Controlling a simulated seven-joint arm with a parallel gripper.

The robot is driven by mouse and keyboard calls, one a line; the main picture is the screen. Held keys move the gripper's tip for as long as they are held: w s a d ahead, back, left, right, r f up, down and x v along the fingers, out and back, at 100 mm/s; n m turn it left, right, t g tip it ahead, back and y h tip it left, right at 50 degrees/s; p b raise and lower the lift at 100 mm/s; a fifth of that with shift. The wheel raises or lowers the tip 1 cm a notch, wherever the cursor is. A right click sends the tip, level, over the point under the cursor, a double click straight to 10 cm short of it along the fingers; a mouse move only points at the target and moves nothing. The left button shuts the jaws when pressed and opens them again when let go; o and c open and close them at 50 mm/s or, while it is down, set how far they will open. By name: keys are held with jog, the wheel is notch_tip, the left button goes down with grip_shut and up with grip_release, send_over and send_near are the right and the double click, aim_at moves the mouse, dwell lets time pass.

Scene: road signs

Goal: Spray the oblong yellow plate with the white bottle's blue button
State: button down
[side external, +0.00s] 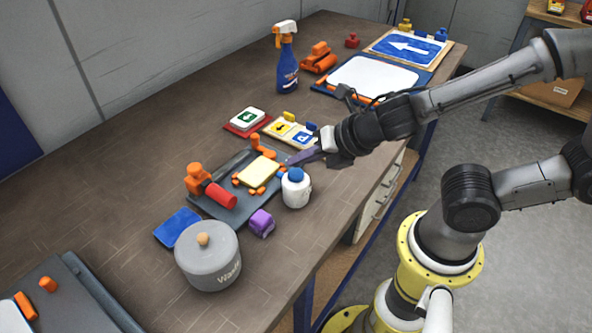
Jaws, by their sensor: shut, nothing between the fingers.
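The oblong yellow plate (259,173) lies on a dark grey board near the middle of the bench, with small orange pieces around its edges. The white bottle (296,192) stands upright just right of the plate, near the bench's front edge. Its blue button (295,174) is on top. My gripper (292,160) is shut and empty. Its fingertips are above and behind the bottle in the picture, close to the blue button; I cannot tell whether they touch anything.
An orange and red tool (212,187) lies on the board's left. A purple block (262,223), a blue cloth (177,227) and a grey lidded pot (208,258) stand in front. Small signs (291,132) and a blue spray bottle (286,62) are behind.

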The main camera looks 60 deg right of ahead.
aim_at(300, 175)
jog(key=shift+r, duration=0.1)
jog(key=shift+r, duration=2.9)
